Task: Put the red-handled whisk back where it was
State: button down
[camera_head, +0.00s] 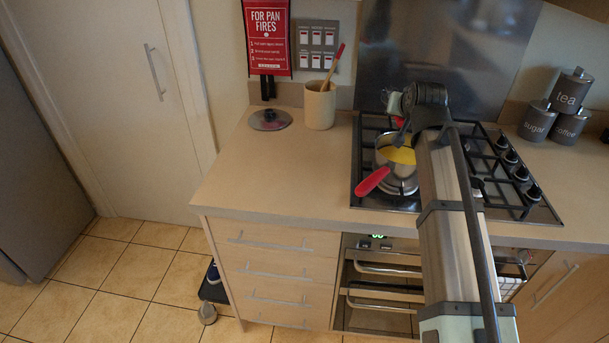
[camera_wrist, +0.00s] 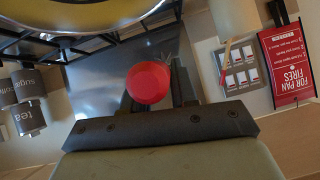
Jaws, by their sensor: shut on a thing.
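My gripper (camera_head: 399,119) is above the hob, over the back of a saucepan (camera_head: 397,182), and is shut on the whisk's red handle (camera_head: 400,121). In the wrist view the handle's round red end (camera_wrist: 148,82) shows in front of my gripper. Below the handle, a dark part of the whisk reaches down to the pan; its lower end is hard to make out. The pan holds something yellow, and its own red handle (camera_head: 372,181) points to the front left. My arm hides the pan's right side. The yellow contents (camera_wrist: 90,18) also show in the wrist view.
A beige crock (camera_head: 320,106) holding a red-tipped utensil (camera_head: 334,67) stands left of the hob. A round lid (camera_head: 270,119) lies near it. Grey tea, sugar and coffee canisters (camera_head: 568,91) stand at the right. The left counter front (camera_head: 270,180) is clear.

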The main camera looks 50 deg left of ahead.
jog(key=s+a+n+g+y, duration=0.15)
jog(key=s+a, duration=0.25)
jog(key=s, duration=0.4)
jog(key=s+a+n+y, duration=0.1)
jog(key=s+a+n, duration=0.1)
jog(key=s+a, duration=0.45)
jog(key=n+y, duration=0.2)
send_over(309, 188)
notch_tip(309, 188, down, 9)
jog(key=shift+g+h, duration=0.25)
jog(key=shift+f, duration=4.7)
jog(key=c, duration=0.9)
grip_release()
jog(key=shift+f, duration=0.15)
